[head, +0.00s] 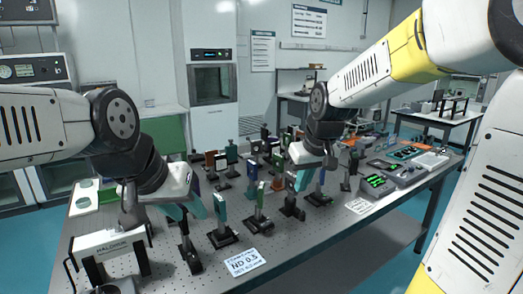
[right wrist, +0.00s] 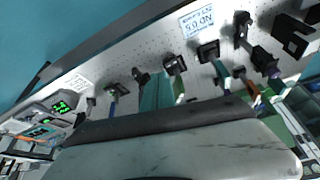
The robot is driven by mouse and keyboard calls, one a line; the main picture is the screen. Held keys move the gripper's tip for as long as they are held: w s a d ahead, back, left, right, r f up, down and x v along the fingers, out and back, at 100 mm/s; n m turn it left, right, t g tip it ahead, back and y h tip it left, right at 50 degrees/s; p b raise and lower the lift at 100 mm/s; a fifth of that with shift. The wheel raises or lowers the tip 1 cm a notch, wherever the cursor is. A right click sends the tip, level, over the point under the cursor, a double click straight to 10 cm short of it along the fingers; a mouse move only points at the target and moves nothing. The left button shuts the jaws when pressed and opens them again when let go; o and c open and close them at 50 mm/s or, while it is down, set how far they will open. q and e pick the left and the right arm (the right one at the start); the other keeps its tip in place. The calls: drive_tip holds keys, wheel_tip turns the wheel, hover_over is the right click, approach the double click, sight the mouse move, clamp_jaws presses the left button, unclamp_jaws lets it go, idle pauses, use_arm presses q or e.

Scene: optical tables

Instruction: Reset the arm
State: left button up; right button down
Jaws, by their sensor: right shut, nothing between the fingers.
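My left gripper (head: 186,211) hangs over the front left of the optical table (head: 325,232), its teal fingers apart, close to a dark post-mounted optic (head: 188,245). I see nothing held in it. My right gripper (head: 303,181) is over the middle of the table, pointing down among the mounted optics. In the right wrist view its teal fingers (right wrist: 158,92) are together and empty. Part of the table below the grippers is hidden by the arms.
Several post-mounted optics stand around both grippers, including a green one (head: 220,208). A label reading ND 0.5 (head: 243,262) lies at the front edge. A device with a green display (head: 376,181) stands at the right. A white-topped bracket (head: 108,242) stands front left.

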drive_tip(key=s+d+r+m+t, duration=0.1)
drive_tip(key=s, duration=0.7)
drive_tip(key=s+d+r+m, duration=0.2)
drive_tip(key=s, duration=0.6)
drive_tip(key=shift+s+d+t+y, duration=0.3)
drive_tip(key=shift+s+t, duration=0.05)
drive_tip(key=shift+t, duration=0.05)
